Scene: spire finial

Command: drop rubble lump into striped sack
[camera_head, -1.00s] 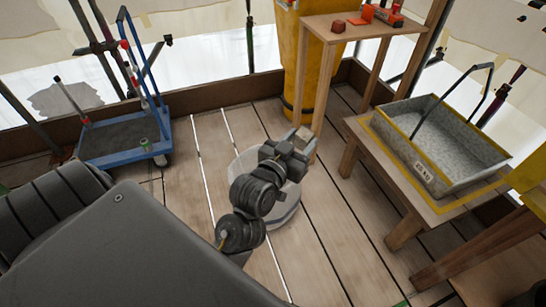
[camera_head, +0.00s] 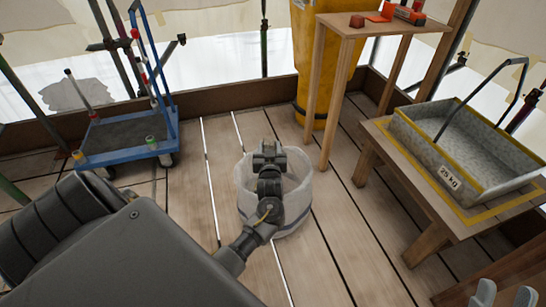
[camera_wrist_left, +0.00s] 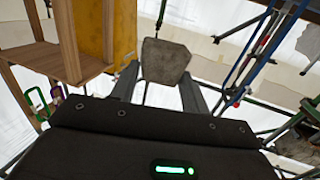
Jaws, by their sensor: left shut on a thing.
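The rubble lump (camera_wrist_left: 166,60) is a rough grey-brown block, seen in the left wrist view between the two fingers of my left gripper (camera_wrist_left: 160,85), which is shut on it. In the head view my left gripper (camera_head: 268,158) is over the striped sack (camera_head: 246,188), and the lump is hidden behind the gripper. The sack is a pale, round, open-topped container with a dark band, standing on the plank floor. My arm covers part of its mouth. My right gripper (camera_head: 505,294) shows at the bottom right corner with its two grey fingers apart.
A blue trolley (camera_head: 128,152) stands at the left. A wooden stand (camera_head: 345,28) and a yellow chute (camera_head: 325,85) are behind the sack. A grey trough (camera_head: 415,135) marked 25 kg sits on a wooden table (camera_head: 385,140) at the right. Floor around the sack is clear.

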